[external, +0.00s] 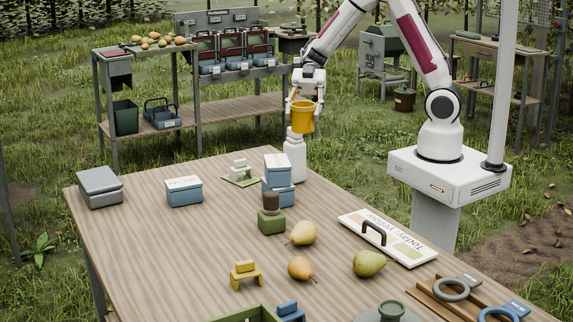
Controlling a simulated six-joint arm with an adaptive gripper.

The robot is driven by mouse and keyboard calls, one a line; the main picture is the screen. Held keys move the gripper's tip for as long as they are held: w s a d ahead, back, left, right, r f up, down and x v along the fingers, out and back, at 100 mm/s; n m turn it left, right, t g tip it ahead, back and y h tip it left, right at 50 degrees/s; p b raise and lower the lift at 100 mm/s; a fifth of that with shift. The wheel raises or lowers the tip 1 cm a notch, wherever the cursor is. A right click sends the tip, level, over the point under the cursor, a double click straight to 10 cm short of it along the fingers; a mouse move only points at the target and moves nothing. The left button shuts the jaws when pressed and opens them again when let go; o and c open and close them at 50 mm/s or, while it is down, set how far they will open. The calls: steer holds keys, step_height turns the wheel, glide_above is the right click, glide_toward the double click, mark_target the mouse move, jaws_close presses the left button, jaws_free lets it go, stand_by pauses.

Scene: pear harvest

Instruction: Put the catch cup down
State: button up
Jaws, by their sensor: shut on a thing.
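The catch cup looks like a yellow-orange cup (303,118). It is upright and held in the air near the back edge of the table (135,225). My gripper (304,103) is shut on the cup, with fingers at its sides near the rim. Directly below the cup in the picture is a white bottle (294,160) standing on the table. I cannot tell whether the cup touches the bottle's top or only overlaps it in this view.
Blue boxes (278,180) and a dark green block (271,221) stand near the bottle. Several pears (369,263), a sign board with a handle (400,241), and a yellow stand (246,276) lie nearer. The table's left middle is clear.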

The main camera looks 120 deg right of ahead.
steer(key=shift+s+a, duration=1)
steer(key=shift+s, duration=2.45)
step_height(320, 180, down, 11)
steer(key=shift+m+t+h, duration=0.3)
steer(key=shift+m+t, duration=0.1)
steer(key=shift+f, duration=0.1)
steer(key=shift+f, duration=2.85)
steer(key=shift+f, duration=0.15)
steer(key=shift+f, duration=1.95)
steer(key=shift+f, duration=0.15)
